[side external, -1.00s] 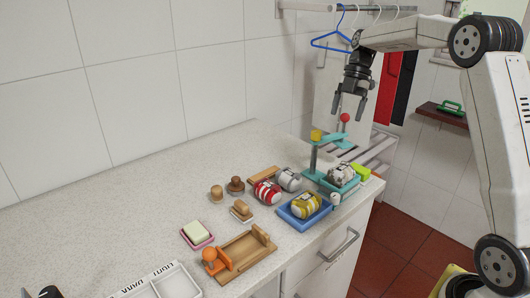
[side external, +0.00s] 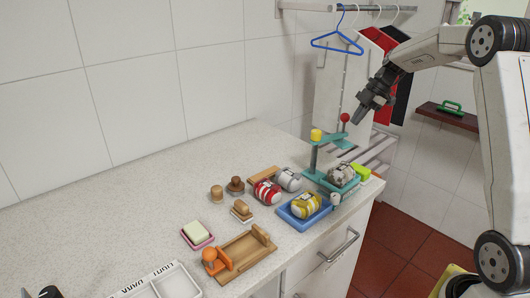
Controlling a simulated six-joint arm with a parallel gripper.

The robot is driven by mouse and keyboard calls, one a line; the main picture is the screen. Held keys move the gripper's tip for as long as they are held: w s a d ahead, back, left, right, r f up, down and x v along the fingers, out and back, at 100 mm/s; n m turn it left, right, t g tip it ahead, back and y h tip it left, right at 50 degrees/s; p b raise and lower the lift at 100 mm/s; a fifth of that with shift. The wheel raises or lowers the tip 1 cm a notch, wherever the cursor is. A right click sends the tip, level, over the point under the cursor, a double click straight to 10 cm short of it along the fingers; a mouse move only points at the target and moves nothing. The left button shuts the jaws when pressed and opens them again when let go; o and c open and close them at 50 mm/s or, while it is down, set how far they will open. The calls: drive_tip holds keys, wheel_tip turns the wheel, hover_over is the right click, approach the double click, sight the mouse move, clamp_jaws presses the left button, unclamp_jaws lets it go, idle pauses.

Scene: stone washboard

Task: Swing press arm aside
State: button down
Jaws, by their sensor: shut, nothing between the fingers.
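The teal press stands at the counter's right end, with an upright post (side external: 313,156) topped by a yellow cap (side external: 316,134). Its press arm (side external: 331,137) reaches rightward from the post top, above the teal tray and a grey patterned bundle (side external: 341,174). A red ball knob (side external: 345,118) stands up at the arm's outer end. My gripper (side external: 357,121) is shut and empty, tilted down to the left. Its tips appear just right of the red knob; I cannot tell whether they touch it.
A blue tray (side external: 284,215) with a yellow bundle sits in front of the press. Red-striped (side external: 267,192) and silver (side external: 289,180) bundles lie left of it. A green block (side external: 361,172) is right of the press. A blue hanger (side external: 337,43) hangs behind.

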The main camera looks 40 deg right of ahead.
sight(338, 135)
drive_tip(key=s+d+f+m+t+h, duration=0.1)
drive_tip(key=s+d+f+m+t, duration=0.1)
drive_tip(key=d, duration=0.5)
drive_tip(key=shift+d+f+m+t+h, duration=0.4)
drive_tip(key=shift+f+m+t, duration=0.3)
drive_tip(key=shift+m+t, duration=0.15)
drive_tip(key=shift+w, duration=0.1)
drive_tip(key=shift+w+a+f, duration=0.25)
drive_tip(key=shift+w+f, duration=1.05)
drive_tip(key=shift+w, duration=0.25)
drive_tip(key=shift+w+a+f, duration=0.3)
drive_tip(key=shift+w+f, duration=1.05)
drive_tip(key=shift+w, duration=0.15)
drive_tip(key=shift+w+a+f, duration=0.25)
drive_tip(key=shift+w+f, duration=1.05)
drive_tip(key=shift+w, duration=0.25)
drive_tip(key=shift+w+d, duration=0.1)
drive_tip(key=shift+w+d, duration=0.3)
drive_tip(key=shift+w, duration=0.25)
drive_tip(key=shift+w+d, duration=0.25)
drive_tip(key=shift+w, duration=0.3)
